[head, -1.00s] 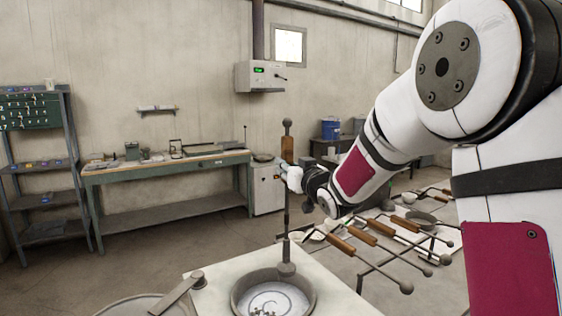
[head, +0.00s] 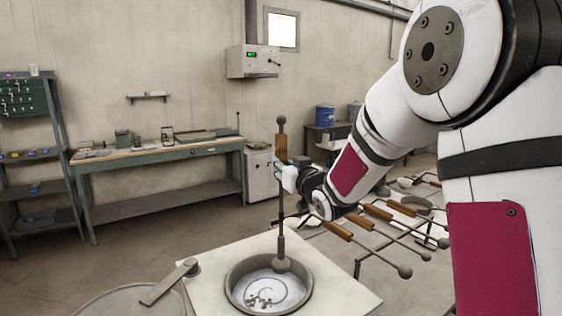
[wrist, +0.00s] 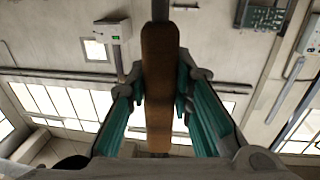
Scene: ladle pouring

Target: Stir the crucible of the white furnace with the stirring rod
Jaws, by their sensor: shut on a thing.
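The white furnace (head: 345,295) stands in front of me with a pale square top. Its round crucible (head: 236,292) is open and shows a light surface with a swirl line and several small dark lumps. My gripper (head: 281,170) is shut on the wooden handle of the stirring rod (head: 281,215) and holds it upright. The rod's thick lower end is at the crucible's far right inner side; how deep it reaches I cannot tell. In the wrist view, the brown handle (wrist: 159,80) sits between the teal finger pads.
A round lid with a lever (head: 170,283) lies swung to the left of the crucible. Several wooden-handled tools (head: 375,212) rest on a rack at the right. A green workbench (head: 160,165) stands along the back wall.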

